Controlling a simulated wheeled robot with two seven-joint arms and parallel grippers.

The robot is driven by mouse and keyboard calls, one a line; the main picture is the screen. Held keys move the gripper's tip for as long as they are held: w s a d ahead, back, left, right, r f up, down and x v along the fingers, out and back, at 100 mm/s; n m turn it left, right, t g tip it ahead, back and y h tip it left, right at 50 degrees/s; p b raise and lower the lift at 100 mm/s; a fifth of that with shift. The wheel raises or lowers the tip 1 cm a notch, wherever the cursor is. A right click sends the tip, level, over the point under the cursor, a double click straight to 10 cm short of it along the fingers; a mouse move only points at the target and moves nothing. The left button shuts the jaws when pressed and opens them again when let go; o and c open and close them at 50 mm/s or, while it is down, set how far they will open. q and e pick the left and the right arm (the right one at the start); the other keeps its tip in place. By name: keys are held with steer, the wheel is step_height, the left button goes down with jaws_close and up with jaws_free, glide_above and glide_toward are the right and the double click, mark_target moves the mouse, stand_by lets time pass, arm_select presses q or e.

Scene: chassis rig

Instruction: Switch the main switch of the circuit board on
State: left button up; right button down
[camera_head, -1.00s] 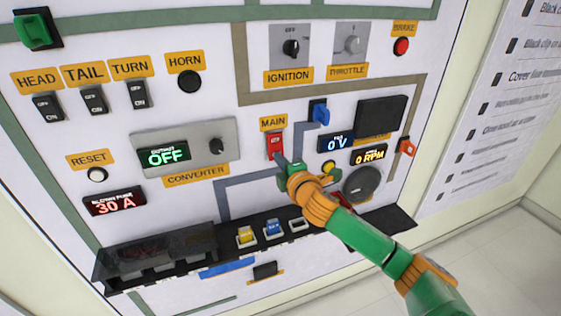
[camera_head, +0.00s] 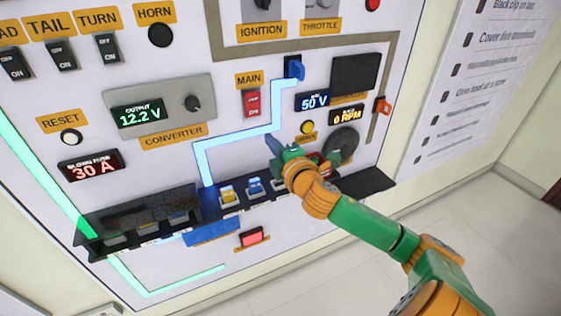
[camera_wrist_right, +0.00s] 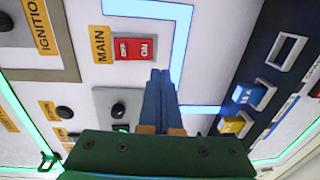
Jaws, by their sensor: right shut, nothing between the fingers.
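The red main switch (camera_head: 252,104) sits on the circuit board (camera_head: 225,50) below the yellow MAIN label (camera_head: 249,80). It also shows large in the right wrist view (camera_wrist_right: 134,48), with its OFF and ON halves. My right gripper (camera_head: 273,146) is shut and empty, below and slightly right of the switch and apart from it. In the right wrist view its blue fingertips (camera_wrist_right: 160,76) are together beside the switch's ON end. The converter display (camera_head: 140,114) reads 12.2 V, and the blue display (camera_head: 313,101) seems to read 50 V. My left gripper is not in view.
A blue lever (camera_head: 293,68) stands right of the MAIN label. A black fuse tray (camera_head: 110,238) juts out below, with yellow and blue fuses. A blue path (camera_head: 240,135) and a green path (camera_head: 45,170) glow on the board. A red light (camera_head: 252,238) glows below.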

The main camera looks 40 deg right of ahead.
steer(key=b+v, duration=0.1)
steer(key=v, duration=0.4)
steer(key=s+d+f+m+g, duration=0.1)
steer(key=d+f+m+g, duration=0.2)
steer(key=f, duration=0.8)
steer(key=d+f+m+g, duration=0.2)
steer(key=f, duration=0.8)
steer(key=s+a+f+m+g, duration=0.15)
steer(key=s+f, duration=0.25)
steer(key=f, duration=0.4)
steer(key=s+f+m+g, duration=0.2)
steer(key=s+f+g, duration=0.15)
steer(key=f, duration=0.55)
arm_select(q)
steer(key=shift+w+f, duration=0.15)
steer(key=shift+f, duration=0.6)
arm_select(e)
steer(key=s+a+f+m+g+y, duration=0.1)
steer(key=s+a+f+g, duration=0.1)
steer(key=s+a+f, duration=0.3)
steer(key=s+a+f+m+g+y, duration=0.1)
steer(key=s+a+f, duration=0.4)
steer(key=s, duration=0.8)
steer(key=s+a+f+m+g+y, duration=0.1)
steer(key=s+a+f+m+g, duration=0.1)
steer(key=s+a+f, duration=0.3)
steer(key=s+f, duration=0.1)
steer(key=s, duration=0.3)
steer(key=shift+a+g+y, duration=0.3)
steer(key=shift+a+y, duration=0.1)
